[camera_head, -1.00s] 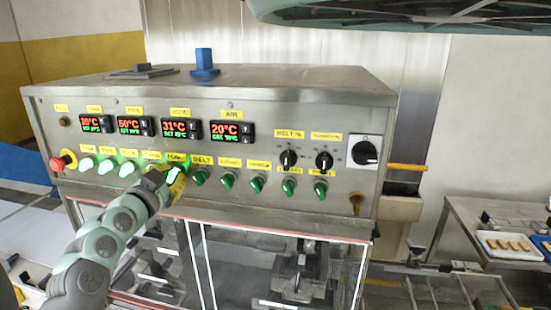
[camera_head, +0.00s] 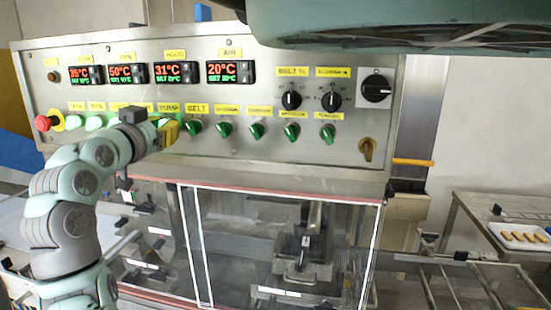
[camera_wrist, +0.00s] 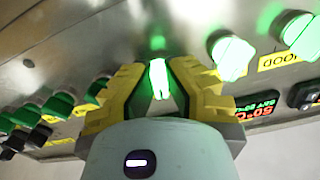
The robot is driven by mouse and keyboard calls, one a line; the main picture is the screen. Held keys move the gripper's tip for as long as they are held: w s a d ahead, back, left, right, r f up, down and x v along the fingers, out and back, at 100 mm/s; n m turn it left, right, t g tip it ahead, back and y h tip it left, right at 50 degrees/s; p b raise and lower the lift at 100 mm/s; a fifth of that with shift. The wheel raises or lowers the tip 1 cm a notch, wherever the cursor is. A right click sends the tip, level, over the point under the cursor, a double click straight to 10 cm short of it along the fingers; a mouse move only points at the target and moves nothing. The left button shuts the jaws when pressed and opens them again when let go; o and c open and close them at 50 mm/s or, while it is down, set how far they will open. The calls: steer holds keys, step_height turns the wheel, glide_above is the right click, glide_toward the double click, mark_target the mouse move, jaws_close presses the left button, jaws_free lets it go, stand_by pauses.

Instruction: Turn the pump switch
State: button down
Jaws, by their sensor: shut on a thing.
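The pump switch is a lit green knob under the yellow label that reads PUMP (camera_head: 168,107) on the steel control panel. In the head view my gripper (camera_head: 172,131) mostly hides this switch, and only a green glow shows beside it. In the wrist view the glowing knob of the pump switch (camera_wrist: 158,82) stands between the yellow fingertips of my gripper (camera_wrist: 158,74), which are shut on it. The exact angle of the knob is hard to tell.
Lit switches (camera_head: 94,123) lie left of my gripper, and the unlit belt switch (camera_head: 193,128) is close on its right. A red stop button (camera_head: 43,123) is at the far left. Black dials (camera_head: 291,100) sit further right. A glass-fronted enclosure (camera_head: 255,250) is below.

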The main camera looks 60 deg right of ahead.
steer(key=n+b, duration=0.1)
steer(key=n, duration=0.1)
steer(key=n+b, duration=0.2)
steer(key=shift+d+f, duration=0.1)
steer(key=shift+f, duration=0.3)
steer(key=shift+n+b, duration=0.55)
steer(key=shift+n, duration=1.45)
steer(key=c, duration=1)
jaws_free()
steer(key=shift+d+r, duration=0.1)
steer(key=shift+r, duration=0.1)
steer(key=shift+r, duration=0.1)
steer(key=shift+v, duration=3.8)
steer(key=shift+w, duration=0.1)
